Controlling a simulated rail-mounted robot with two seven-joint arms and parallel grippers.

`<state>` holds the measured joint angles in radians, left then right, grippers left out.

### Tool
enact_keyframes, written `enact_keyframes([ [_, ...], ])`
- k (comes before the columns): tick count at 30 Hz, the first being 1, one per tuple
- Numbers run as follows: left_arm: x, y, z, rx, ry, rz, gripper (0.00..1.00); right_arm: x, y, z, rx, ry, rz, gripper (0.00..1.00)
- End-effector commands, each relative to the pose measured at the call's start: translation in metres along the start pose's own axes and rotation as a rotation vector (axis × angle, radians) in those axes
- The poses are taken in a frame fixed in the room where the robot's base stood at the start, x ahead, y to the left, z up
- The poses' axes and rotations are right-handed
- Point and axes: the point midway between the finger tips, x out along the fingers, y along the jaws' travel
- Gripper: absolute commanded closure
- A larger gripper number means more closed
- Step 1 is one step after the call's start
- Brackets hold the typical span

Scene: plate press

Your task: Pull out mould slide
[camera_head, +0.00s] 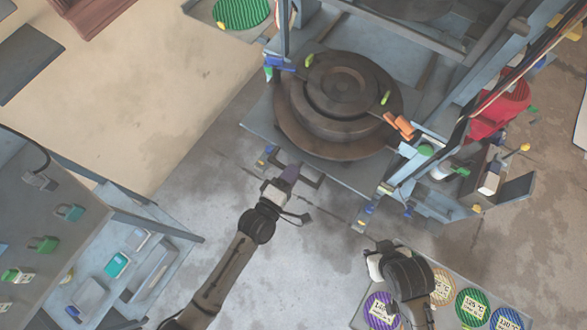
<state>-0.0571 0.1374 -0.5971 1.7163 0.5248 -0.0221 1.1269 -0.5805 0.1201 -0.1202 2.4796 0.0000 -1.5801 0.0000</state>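The mould (340,95), a stack of round dark brown plates, sits in the press on a grey slide plate (259,118). A dark bracket-like handle (312,178) projects from the front edge of the slide plate. My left gripper (288,173) is at this handle, its fingers overlapping it in the picture. I cannot tell whether the fingers are closed around it. My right gripper (374,262) is at the lower right, over the edge of a tray, well apart from the slide. Its fingers are mostly hidden by my wrist.
The blue-grey press frame (283,30) surrounds the mould. An orange piece (398,125) stands at its right side. A grey tray (360,318) with several coloured temperature discs lies lower right. A control cabinet (60,215) stands left. The floor before the press is clear.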

Motion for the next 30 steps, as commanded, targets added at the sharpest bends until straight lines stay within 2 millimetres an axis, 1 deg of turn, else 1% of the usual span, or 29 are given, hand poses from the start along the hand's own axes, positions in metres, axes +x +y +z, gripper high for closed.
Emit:
enact_keyframes([
  [9, -0.063, 0.001, 0.001, -0.001, -0.002, -0.004, 0.74, -0.009, 0.001, -0.003, -0.002, 0.0, 0.001, 0.57],
  [15, -0.097, 0.001, 0.001, 0.0, -0.002, -0.001, 0.74, -0.012, 0.001, -0.004, -0.001, 0.001, 0.001, 0.57],
  [18, -0.109, 0.001, 0.001, -0.001, -0.002, -0.002, 0.74, -0.012, 0.001, -0.004, -0.001, 0.001, 0.001, 0.57],
  [22, -0.119, 0.001, 0.0, -0.001, -0.001, 0.0, 0.74, -0.013, 0.001, -0.004, -0.001, 0.001, 0.001, 0.57],
  [30, -0.126, 0.001, 0.0, -0.001, -0.001, 0.001, 0.74, -0.013, 0.001, -0.004, -0.001, 0.001, 0.001, 0.57],
])
